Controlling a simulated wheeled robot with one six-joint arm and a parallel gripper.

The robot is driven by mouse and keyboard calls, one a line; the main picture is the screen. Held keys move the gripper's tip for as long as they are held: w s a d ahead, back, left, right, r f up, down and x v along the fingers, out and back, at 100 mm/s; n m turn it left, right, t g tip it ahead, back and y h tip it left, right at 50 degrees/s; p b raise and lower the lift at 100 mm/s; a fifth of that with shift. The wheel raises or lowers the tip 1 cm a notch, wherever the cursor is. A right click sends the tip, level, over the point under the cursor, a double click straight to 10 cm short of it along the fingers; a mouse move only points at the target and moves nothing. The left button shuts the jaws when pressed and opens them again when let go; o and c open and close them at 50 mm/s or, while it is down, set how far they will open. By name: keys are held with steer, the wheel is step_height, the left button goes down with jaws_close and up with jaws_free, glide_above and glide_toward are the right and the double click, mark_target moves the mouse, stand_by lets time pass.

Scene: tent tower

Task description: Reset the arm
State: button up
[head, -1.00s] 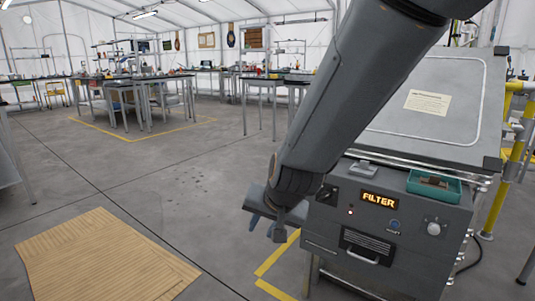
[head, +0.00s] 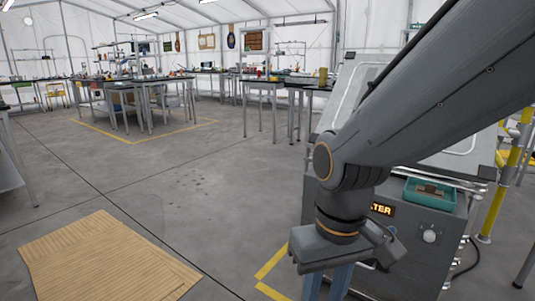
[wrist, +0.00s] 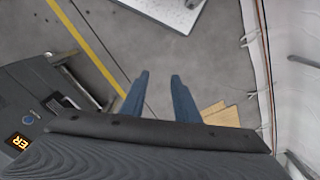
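My gripper (head: 328,284) hangs at the end of my bent arm in front of the grey machine, its two blue fingers pointing down. In the wrist view my gripper (wrist: 159,82) shows two blue fingers standing apart with bare floor between them, so it is open and empty. The grey machine (head: 425,262) has an orange lit display (head: 381,210), partly hidden by my arm. The display also shows at the lower left of the wrist view (wrist: 18,141).
A teal tray (head: 430,191) with a brown item sits on the machine's ledge. Yellow railing (head: 495,205) stands at right. A tan ribbed mat (head: 105,258) lies on the floor at left. Tables (head: 140,88) stand at the back. The middle floor is clear.

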steer(key=d+r+m+p, duration=0.3)
steer(key=d+r+p, duration=0.7)
steer(key=p, duration=0.7)
steer(key=shift+s+r+h+p, duration=0.3)
steer(key=shift+s+r+p, duration=0.1)
steer(key=shift+r, duration=0.5)
steer(key=shift+d+m, duration=0.1)
steer(key=shift+m, duration=0.2)
